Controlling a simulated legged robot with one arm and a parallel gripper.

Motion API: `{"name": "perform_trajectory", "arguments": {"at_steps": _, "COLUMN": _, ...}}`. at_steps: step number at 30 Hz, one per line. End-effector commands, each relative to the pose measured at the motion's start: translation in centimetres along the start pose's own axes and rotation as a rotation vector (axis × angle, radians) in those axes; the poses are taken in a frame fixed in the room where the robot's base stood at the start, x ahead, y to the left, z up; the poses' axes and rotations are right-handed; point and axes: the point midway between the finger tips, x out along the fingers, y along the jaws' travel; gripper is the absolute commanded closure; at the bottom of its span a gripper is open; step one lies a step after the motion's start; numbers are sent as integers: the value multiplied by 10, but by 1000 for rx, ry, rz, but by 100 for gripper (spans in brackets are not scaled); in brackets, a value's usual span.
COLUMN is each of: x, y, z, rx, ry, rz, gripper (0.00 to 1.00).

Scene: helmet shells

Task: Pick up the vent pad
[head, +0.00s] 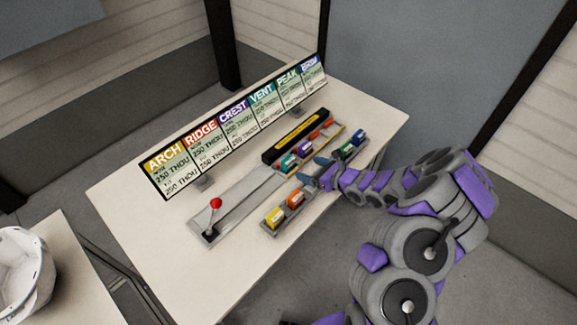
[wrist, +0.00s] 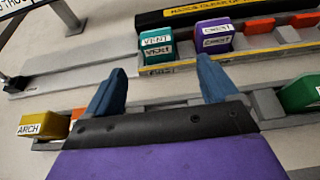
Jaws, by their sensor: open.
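The vent pad (wrist: 156,46) is a teal block with a white label. It stands in the rear rail, just left of the purple crest pad (wrist: 214,36). The vent pad also shows in the head view (head: 288,163). My gripper (wrist: 161,68) is open, with its two blue fingers apart and nothing between them. In the wrist view the vent pad lies beyond the gap between the fingertips, and no contact shows. In the head view my gripper (head: 311,169) is in front of the rear rail, close to the vent pad.
A front tray holds a yellow arch pad (wrist: 42,124), an orange pad (head: 295,199), a green pad (wrist: 303,92) and a blue pad (head: 359,136). A black bar (head: 296,137) stands behind the rail. A red-knobbed lever (head: 215,203) stands left. Label boards (head: 235,124) line the back.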

Motion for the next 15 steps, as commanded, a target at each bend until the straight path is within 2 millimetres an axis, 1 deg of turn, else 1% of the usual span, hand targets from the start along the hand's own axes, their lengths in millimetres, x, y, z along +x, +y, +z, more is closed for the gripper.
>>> {"name": "perform_trajectory", "arguments": {"at_steps": 1, "x": 12, "y": 2, "z": -2, "rx": -3, "ry": 1, "rz": 5, "gripper": 13}}
{"name": "perform_trajectory", "arguments": {"at_steps": 3, "x": 26, "y": 3, "z": -2, "rx": -4, "ry": 1, "rz": 6, "gripper": 13}}
{"name": "perform_trajectory", "arguments": {"at_steps": 6, "x": 41, "y": 1, "z": -1, "rx": -4, "ry": -1, "rz": 3, "gripper": 13}}
{"name": "perform_trajectory", "arguments": {"at_steps": 9, "x": 50, "y": 1, "z": 0, "rx": -4, "ry": -2, "rz": 1, "gripper": 13}}
{"name": "perform_trajectory", "arguments": {"at_steps": 15, "x": 62, "y": 2, "z": 1, "rx": -4, "ry": -2, "rz": 3, "gripper": 13}}
